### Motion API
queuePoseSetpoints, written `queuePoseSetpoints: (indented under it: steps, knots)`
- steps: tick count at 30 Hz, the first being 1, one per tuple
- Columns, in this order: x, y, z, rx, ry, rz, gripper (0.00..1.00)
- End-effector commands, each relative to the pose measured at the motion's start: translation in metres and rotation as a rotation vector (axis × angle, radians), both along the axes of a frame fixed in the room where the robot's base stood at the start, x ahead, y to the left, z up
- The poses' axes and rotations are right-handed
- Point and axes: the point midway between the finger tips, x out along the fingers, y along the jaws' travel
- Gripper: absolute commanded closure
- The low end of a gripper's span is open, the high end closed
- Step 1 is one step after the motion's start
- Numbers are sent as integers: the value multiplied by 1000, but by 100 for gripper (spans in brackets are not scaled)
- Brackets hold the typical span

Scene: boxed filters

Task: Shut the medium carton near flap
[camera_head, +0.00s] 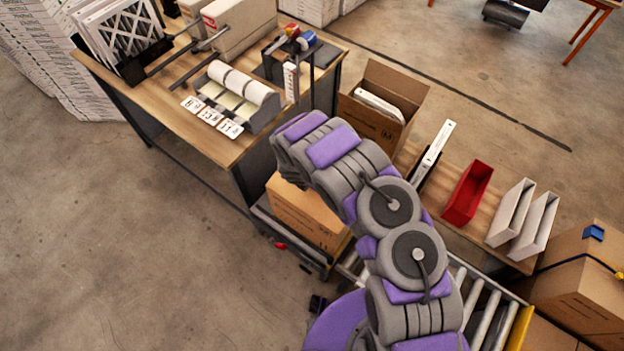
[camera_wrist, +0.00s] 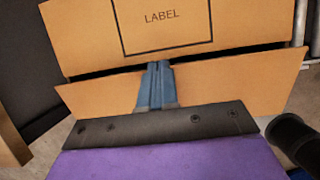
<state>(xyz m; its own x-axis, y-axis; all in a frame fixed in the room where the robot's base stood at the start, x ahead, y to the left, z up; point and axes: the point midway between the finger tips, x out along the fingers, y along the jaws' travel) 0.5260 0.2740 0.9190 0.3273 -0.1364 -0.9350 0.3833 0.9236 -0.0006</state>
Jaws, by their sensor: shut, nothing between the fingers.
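A brown carton (camera_head: 305,212) sits low on the conveyor, beside the workbench, partly hidden by my arm. In the wrist view a cardboard panel printed LABEL (camera_wrist: 200,28) fills the top. Below it a cardboard flap (camera_wrist: 225,85) stands apart, with a dark gap between the two. My gripper (camera_wrist: 158,66) is shut and empty, its blue-grey fingers in front of this flap with the tips at the gap. I cannot tell whether they touch the cardboard. In the head view my arm hides the gripper.
An open carton (camera_head: 371,127) holding a white item stands behind my arm. A red bin (camera_head: 467,193) and white boxes (camera_head: 511,213) are to the right. The workbench (camera_head: 180,128) holds a label dispenser (camera_head: 238,95). A strapped carton (camera_head: 585,285) stands far right. The floor at left is clear.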

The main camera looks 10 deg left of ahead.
Motion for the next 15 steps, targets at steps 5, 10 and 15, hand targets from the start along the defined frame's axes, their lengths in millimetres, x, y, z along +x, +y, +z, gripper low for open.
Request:
queuePoseSetpoints:
  steps: [5,10,15]
  knots:
    - [-1,-1,-6,1,0,1,100]
    - [-1,-3,-11,0,1,0,100]
    - [-1,-3,-14,0,1,1,100]
